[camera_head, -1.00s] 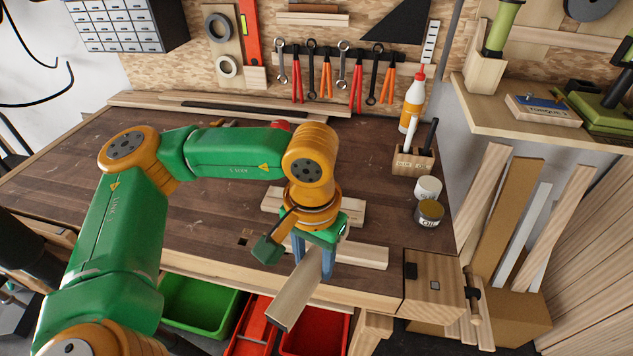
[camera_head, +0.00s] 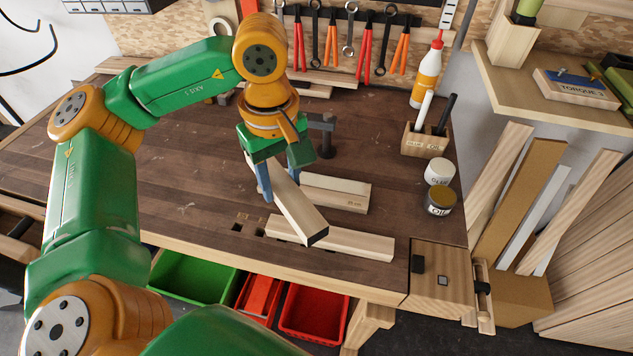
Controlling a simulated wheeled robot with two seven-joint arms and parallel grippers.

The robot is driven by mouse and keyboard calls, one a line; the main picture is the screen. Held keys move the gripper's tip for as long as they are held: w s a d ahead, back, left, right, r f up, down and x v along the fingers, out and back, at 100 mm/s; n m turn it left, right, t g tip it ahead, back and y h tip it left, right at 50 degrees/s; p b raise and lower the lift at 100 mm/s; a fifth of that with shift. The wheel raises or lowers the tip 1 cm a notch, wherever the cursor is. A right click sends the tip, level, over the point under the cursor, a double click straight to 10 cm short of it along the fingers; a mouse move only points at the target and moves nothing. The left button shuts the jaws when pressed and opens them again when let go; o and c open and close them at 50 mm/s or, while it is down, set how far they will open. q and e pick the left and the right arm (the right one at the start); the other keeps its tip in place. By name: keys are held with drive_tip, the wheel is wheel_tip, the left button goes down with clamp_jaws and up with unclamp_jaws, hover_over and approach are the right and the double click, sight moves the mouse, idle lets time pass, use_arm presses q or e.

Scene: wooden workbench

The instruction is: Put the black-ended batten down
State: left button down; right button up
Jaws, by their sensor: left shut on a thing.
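My left gripper (camera_head: 277,180) is shut on the black-ended batten (camera_head: 298,208), a pale wooden bar. Its black end (camera_head: 318,239) points toward the front right. The batten slants across the picture over the bench, and its far end is hidden behind the gripper. The black end overlaps a pale batten (camera_head: 365,242) lying along the bench's front edge; I cannot tell whether they touch. Another pale batten (camera_head: 340,193) with a small mark lies just right of the held one. My right gripper is not in view.
The dark workbench (camera_head: 180,185) is clear to the left and centre. A dark metal post (camera_head: 325,132) stands behind the gripper. A wooden pen block (camera_head: 425,142), a white jar (camera_head: 439,171) and an oil tin (camera_head: 440,201) stand at the right. Bins (camera_head: 313,314) sit below the front edge.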

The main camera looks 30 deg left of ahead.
use_arm(q)
drive_tip(key=a+n, duration=0.1)
drive_tip(key=n, duration=0.1)
drive_tip(key=a+n, duration=0.1)
drive_tip(key=n, duration=0.1)
drive_tip(key=a+r+n+b, duration=0.1)
drive_tip(key=n, duration=0.2)
drive_tip(key=shift+a, duration=0.3)
drive_tip(key=shift+a+r+n, duration=0.1)
drive_tip(key=shift+a+n, duration=0.05)
drive_tip(key=shift+n, duration=0.45)
drive_tip(key=w+d+f, duration=0.2)
drive_tip(key=w+f, duration=0.2)
drive_tip(key=w, duration=0.5)
hover_over(314, 180)
drive_tip(key=f, duration=0.4)
drive_tip(key=shift+s+f, duration=0.3)
drive_tip(key=shift+s, duration=0.05)
drive_tip(key=f, duration=0.1)
drive_tip(key=f+p, duration=0.2)
drive_tip(key=shift+w+f, duration=0.3)
drive_tip(key=shift+f, duration=0.5)
drive_tip(key=shift+c, duration=1.8)
unclamp_jaws()
